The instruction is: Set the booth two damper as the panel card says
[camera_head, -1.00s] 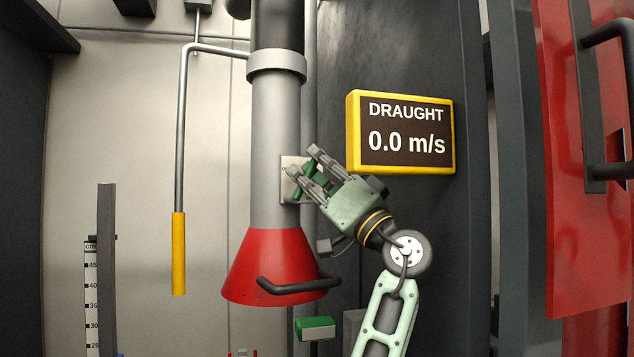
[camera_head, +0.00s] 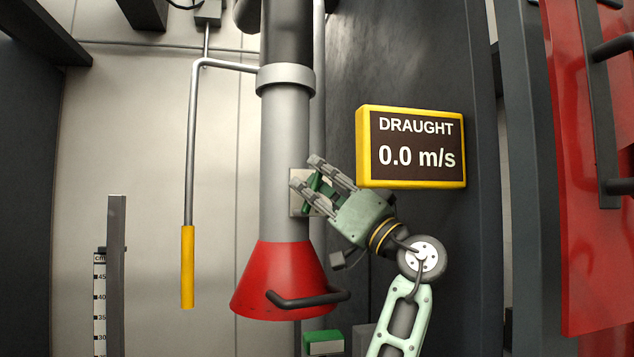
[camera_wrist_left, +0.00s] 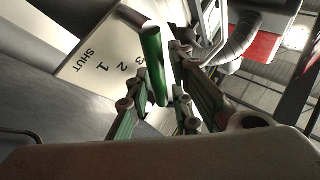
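The damper's pale plate (camera_head: 296,203) is on the grey duct pipe (camera_head: 285,140). In the left wrist view the plate (camera_wrist_left: 85,72) reads SHUT, 1, 2, 3. Its green lever (camera_wrist_left: 155,62) stands out between my left gripper's fingers; which mark it points at I cannot tell. In the head view my left gripper (camera_head: 308,176) is at the plate, fingers spread either side of the green lever, with no clear grip on it. The draught display (camera_head: 416,147) reads 0.0 m/s. The panel card and my right gripper are not in view.
A red hood (camera_head: 278,285) with a black handle hangs below the pipe. A yellow-handled rod (camera_head: 188,265) hangs left of it. A centimetre scale (camera_head: 100,310) stands lower left. A red panel (camera_head: 590,180) with black handles is at right.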

